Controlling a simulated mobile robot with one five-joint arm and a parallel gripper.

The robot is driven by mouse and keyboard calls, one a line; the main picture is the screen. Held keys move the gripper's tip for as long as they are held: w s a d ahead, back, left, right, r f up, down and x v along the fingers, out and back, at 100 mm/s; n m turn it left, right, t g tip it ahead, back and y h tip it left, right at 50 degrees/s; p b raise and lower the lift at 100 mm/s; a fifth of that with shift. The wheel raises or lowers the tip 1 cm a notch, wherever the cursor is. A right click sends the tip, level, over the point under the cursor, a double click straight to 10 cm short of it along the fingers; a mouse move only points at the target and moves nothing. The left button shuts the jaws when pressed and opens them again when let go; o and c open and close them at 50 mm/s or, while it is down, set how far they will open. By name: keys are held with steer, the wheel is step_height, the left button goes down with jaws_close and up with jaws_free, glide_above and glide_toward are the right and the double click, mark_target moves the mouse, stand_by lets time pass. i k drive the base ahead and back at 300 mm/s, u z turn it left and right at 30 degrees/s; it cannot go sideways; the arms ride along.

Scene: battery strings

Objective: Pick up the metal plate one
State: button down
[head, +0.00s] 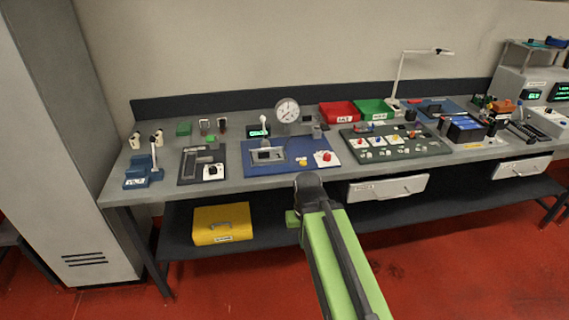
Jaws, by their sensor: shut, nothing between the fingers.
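I cannot pick out metal plate one with certainty; the small parts on the workbench (240,184) are too small to identify. Two small upright pieces (222,124) with dark or reddish tops stand at the back left of the bench. A dark board (188,178) with grey parts lies in front of them. My green arm reaches up from the lower right and its dark rounded end (309,183) shows in front of the bench's front edge. No gripper fingers can be made out.
A blue mat (240,168) bears a grey device and a round dial gauge (287,111) stands behind. Red (338,112) and green (374,110) bins stand behind a dark green board (430,149). A yellow case (222,224) lies on the lower shelf. A tall grey cabinet (65,140) stands left.

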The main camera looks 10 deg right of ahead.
mark_target(264, 155)
steer(key=u, duration=0.4)
steer(key=i, duration=0.55)
steer(key=u, duration=1.8)
steer(key=k, duration=0.95)
steer(key=z, duration=1.8)
steer(key=i, duration=0.55)
steer(key=u, duration=0.15)
